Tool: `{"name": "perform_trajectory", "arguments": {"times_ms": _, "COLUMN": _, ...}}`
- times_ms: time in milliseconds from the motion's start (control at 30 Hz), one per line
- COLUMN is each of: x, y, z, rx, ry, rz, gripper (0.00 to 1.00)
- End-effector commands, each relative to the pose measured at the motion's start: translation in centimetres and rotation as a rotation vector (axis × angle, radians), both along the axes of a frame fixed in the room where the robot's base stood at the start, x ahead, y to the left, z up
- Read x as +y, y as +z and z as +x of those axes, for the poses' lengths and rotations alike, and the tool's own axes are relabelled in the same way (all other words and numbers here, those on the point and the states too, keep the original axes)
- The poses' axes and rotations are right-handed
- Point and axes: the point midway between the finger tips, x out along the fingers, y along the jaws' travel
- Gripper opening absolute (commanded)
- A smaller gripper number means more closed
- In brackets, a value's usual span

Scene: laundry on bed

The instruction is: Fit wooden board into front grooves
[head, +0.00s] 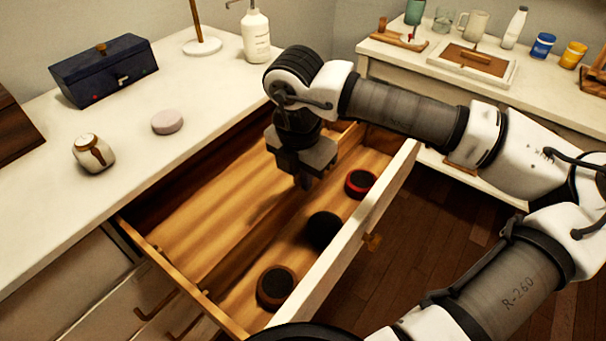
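The drawer (155,252) is pulled open below the white counter, with its white front panel (350,225) toward the lower right. A long wooden board (238,265) appears to run lengthwise inside it, parallel to the front panel, between a wider rear part and a narrower front part. My gripper (304,183) points down into the drawer, over the far half of the board's line. Its fingertips look close together, but whether they grip the board is unclear. The grooves cannot be made out; the board's far end is hidden behind my gripper.
The counter holds a blue box (103,72), a jar (93,152), a pink disc (167,121) and a pump bottle (256,36). The drawer's rear part is empty.

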Motion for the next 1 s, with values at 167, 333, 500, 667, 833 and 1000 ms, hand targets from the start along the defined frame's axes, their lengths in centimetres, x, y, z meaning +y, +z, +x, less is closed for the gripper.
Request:
{"name": "perform_trajectory", "arguments": {"times_ms": 167, "x": 0.0, "y": -0.5, "z": 0.0, "rx": 0.0, "ry": 0.0, "rz": 0.0, "gripper": 0.0}}
{"name": "perform_trajectory", "arguments": {"times_ms": 333, "x": 0.0, "y": -0.9, "z": 0.0, "rx": 0.0, "ry": 0.0, "rz": 0.0, "gripper": 0.0}}
{"name": "perform_trajectory", "arguments": {"times_ms": 500, "x": 0.0, "y": -1.3, "z": 0.0, "rx": 0.0, "ry": 0.0, "rz": 0.0, "gripper": 0.0}}
{"name": "perform_trajectory", "arguments": {"times_ms": 667, "x": 0.0, "y": -1.6, "z": 0.0, "rx": 0.0, "ry": 0.0, "rz": 0.0, "gripper": 0.0}}
{"name": "perform_trajectory", "arguments": {"times_ms": 833, "x": 0.0, "y": -2.0, "z": 0.0, "rx": 0.0, "ry": 0.0, "rz": 0.0, "gripper": 0.0}}
{"name": "perform_trajectory", "arguments": {"times_ms": 1000, "x": 0.0, "y": -2.4, "z": 0.0, "rx": 0.0, "ry": 0.0, "rz": 0.0, "gripper": 0.0}}
